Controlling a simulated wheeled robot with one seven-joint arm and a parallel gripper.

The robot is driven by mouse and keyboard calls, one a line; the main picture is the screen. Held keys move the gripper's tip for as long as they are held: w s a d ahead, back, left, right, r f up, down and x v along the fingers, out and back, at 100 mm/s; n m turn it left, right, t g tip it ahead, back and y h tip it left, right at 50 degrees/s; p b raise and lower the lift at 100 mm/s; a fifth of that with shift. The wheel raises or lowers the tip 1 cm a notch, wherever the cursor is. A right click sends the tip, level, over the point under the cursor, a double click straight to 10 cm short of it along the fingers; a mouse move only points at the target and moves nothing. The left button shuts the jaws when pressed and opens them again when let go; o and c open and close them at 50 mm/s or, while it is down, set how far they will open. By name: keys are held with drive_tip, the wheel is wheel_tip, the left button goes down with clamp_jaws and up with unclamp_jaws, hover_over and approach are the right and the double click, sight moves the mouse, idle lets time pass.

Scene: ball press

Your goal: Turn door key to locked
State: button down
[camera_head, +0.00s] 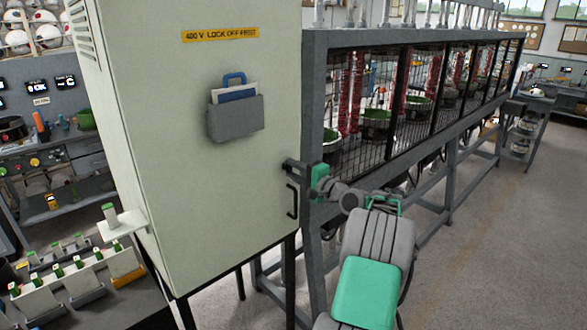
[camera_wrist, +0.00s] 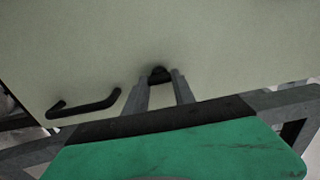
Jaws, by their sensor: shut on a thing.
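The cabinet door (camera_head: 190,130) is a pale green-grey panel facing me, and it also fills the wrist view (camera_wrist: 180,50). My gripper (camera_head: 289,164) is at the door's right edge, above the dark handle (camera_head: 292,201). In the wrist view my gripper's two grey fingers (camera_wrist: 160,88) are shut on a small dark key (camera_wrist: 160,74) at the door surface. The fingers hide most of the key, so I cannot tell its turn angle. The black handle (camera_wrist: 85,105) shows left of the fingers there, apart from them.
A yellow label (camera_head: 220,35) reads "400 V LOCK OFF FIRST". A grey pocket (camera_head: 236,118) with papers and a blue-handled item hangs on the door. A long mesh-sided machine (camera_head: 415,95) stands right of the cabinet. Open floor (camera_head: 500,250) lies at the right.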

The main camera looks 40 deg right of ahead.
idle(0.4)
drive_tip(key=c, duration=1)
unclamp_jaws()
drive_tip(key=shift+c, duration=0.2)
drive_tip(key=s+b, duration=0.2)
drive_tip(key=s, duration=0.6)
drive_tip(key=shift+d+b, duration=0.15)
drive_tip(key=shift+b, duration=0.25)
